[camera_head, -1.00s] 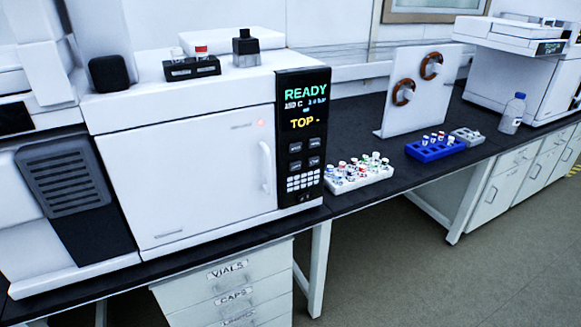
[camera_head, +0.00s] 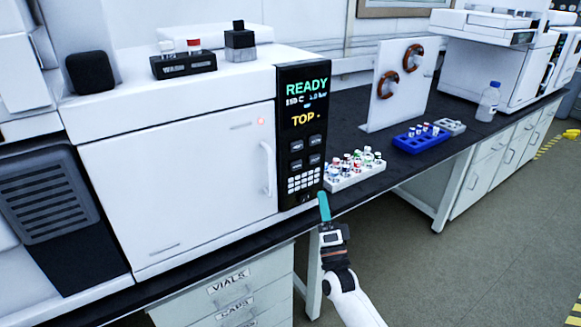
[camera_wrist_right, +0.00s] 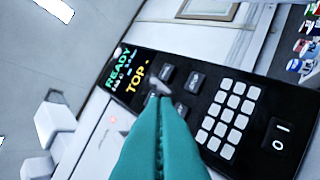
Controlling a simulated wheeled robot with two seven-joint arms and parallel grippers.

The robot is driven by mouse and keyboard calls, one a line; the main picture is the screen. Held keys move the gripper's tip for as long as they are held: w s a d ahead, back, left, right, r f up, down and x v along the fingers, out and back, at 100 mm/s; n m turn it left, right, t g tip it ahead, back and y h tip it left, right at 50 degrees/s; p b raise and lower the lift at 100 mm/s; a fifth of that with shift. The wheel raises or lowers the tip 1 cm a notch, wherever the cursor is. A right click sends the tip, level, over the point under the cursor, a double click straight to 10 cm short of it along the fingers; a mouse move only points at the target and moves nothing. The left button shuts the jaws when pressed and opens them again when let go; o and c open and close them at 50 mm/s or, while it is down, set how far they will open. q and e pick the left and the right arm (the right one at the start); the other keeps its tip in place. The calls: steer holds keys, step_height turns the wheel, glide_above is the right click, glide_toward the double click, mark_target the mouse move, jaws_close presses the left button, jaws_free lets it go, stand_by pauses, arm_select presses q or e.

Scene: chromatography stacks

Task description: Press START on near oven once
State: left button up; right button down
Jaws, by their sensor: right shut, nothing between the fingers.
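The near oven (camera_head: 190,165) is a white box on the bench with a door handle. Its black control panel (camera_head: 303,130) reads READY and TOP, with several dark buttons and a white keypad below. My right gripper (camera_head: 323,197) has teal fingers and is shut and empty, in front of the panel's lower right edge. In the right wrist view the panel (camera_wrist_right: 150,72) lies tilted, and the shut fingertips (camera_wrist_right: 159,100) overlap the dark buttons, partly hiding them. I cannot read the button labels or tell whether the tips touch. My left gripper is not in view.
A white vial rack (camera_head: 362,178) sits on the bench just right of the panel. Further right are a blue rack (camera_head: 410,145), a white upright board (camera_head: 385,105) and a bottle (camera_head: 488,102). Drawers (camera_head: 225,295) are under the bench; open floor lies to the right.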

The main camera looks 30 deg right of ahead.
mark_target(296, 165)
steer(key=shift+s+d+r+m+h, duration=0.1)
steer(key=shift+r+m+h, duration=0.3)
steer(key=shift+r, duration=0.25)
steer(key=shift+s+d+r+m+h, duration=0.1)
steer(key=shift+r+m+h, duration=0.25)
steer(key=shift+r, duration=0.25)
steer(key=shift+w, duration=0.15)
steer(key=shift+w+a+b, duration=0.2)
steer(key=shift+w+b, duration=1.1)
steer(key=shift+w, duration=0.85)
steer(key=shift+w+a+b, duration=0.15)
steer(key=shift+w+b, duration=1.1)
steer(key=shift+w, duration=0.9)
steer(key=shift+f, duration=0.1)
steer(key=shift+w+d+b, duration=0.15)
steer(key=shift+w+b, duration=0.2)
steer(key=shift+b, duration=0.05)
